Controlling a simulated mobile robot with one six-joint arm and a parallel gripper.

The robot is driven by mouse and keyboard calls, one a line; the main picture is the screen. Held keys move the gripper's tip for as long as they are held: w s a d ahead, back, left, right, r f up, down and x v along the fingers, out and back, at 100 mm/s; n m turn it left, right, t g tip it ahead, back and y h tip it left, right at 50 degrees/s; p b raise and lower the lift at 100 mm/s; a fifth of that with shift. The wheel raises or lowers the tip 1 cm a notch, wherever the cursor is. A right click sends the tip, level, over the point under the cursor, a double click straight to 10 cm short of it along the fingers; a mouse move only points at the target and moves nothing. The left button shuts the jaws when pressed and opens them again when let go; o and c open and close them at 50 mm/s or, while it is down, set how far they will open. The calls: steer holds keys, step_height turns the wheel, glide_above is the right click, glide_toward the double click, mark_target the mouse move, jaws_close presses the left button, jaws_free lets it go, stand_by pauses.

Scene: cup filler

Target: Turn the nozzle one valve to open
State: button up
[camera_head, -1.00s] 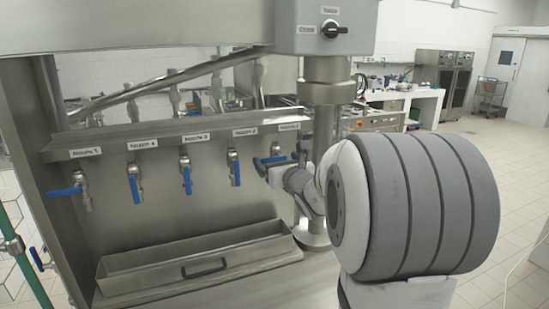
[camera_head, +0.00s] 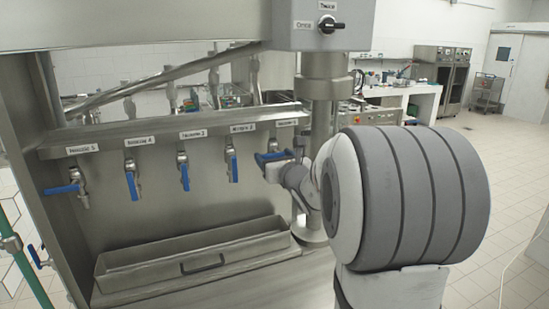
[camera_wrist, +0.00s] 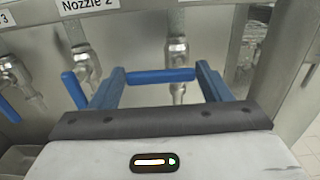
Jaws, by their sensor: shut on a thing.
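The nozzle one valve (camera_wrist: 178,58) is in the upper middle of the wrist view, with its blue handle (camera_wrist: 160,76) lying level. My gripper (camera_wrist: 160,80) has blue fingers, one at each end of this handle, and is shut on it. In the head view my gripper (camera_head: 273,158) is at the rightmost nozzle, under the label "Nozzle 1" (camera_head: 287,123). The outlet there is mostly hidden by my gripper and wrist.
The nozzle 2 handle (camera_wrist: 75,90) hangs down close to my left finger. Further left, nozzles 3 (camera_head: 184,175) and 4 (camera_head: 131,184) have hanging handles; nozzle 5's handle (camera_head: 62,189) is level. A steel post (camera_head: 322,105) stands right of nozzle 1. A long tray (camera_head: 205,262) lies below.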

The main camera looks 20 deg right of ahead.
steer(key=shift+f+b, duration=0.2)
steer(key=shift+b, duration=0.3)
steer(key=shift+f+n+b, duration=0.25)
steer(key=shift+n+b, duration=0.35)
steer(key=shift+b, duration=0.6)
steer(key=shift+d+f+n+b, duration=0.35)
steer(key=shift+n+b, duration=2.4)
steer(key=shift+b, duration=1.7)
steer(key=shift+d+f+n+b, duration=0.2)
steer(key=shift+f+n+b, duration=0.2)
steer(key=shift+n+b, duration=3.25)
steer(key=shift+d+f+n+b, duration=0.35)
steer(key=shift+n+b, duration=1.55)
steer(key=shift+b, duration=3.4)
steer(key=o, duration=1)
steer(key=shift+a, duration=0.1)
